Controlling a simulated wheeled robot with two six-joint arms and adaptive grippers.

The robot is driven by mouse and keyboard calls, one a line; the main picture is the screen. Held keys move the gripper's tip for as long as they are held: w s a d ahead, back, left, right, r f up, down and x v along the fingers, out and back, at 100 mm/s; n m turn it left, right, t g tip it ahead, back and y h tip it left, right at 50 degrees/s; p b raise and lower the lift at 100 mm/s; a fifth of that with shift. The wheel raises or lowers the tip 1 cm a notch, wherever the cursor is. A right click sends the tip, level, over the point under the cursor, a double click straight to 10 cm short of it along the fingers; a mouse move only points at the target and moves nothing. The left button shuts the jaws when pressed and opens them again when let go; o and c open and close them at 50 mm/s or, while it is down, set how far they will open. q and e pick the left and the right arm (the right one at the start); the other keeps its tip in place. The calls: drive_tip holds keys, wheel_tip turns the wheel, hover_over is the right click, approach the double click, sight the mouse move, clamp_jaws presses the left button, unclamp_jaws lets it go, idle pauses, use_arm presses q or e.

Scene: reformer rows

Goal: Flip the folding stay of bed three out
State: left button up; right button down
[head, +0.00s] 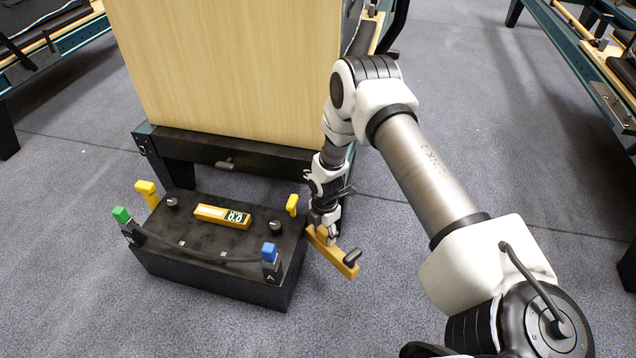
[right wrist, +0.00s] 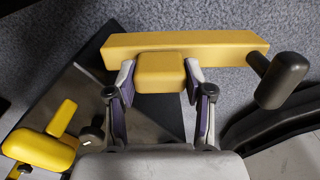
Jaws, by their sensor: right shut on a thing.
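The folding stay is a yellow bar (head: 339,260) with a black knob (head: 351,257) at its outer end. In the head view it sticks out over the floor, at the right of the black box. The right wrist view shows the bar (right wrist: 225,47) lying crosswise, with the knob (right wrist: 283,80) at its right end. My right gripper (head: 322,228) reaches down to the stay. In the right wrist view its fingers (right wrist: 160,75) are shut on both sides of the yellow block (right wrist: 161,66) on the bar. The stay's pivot is hidden. My left gripper is not in view.
A black box (head: 200,262) with yellow levers, a yellow display reading 0.0, and green and blue clips stands before the bed's wooden panel (head: 230,70). Other beds stand at the upper left and right (head: 600,75). Carpet (head: 400,290) right of the stay is clear.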

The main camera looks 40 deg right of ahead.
drive_tip(key=shift+d+n, duration=0.2)
drive_tip(key=shift+n, duration=0.1)
drive_tip(key=shift+c, duration=2.2)
unclamp_jaws()
wheel_tip(320, 180, up, 12)
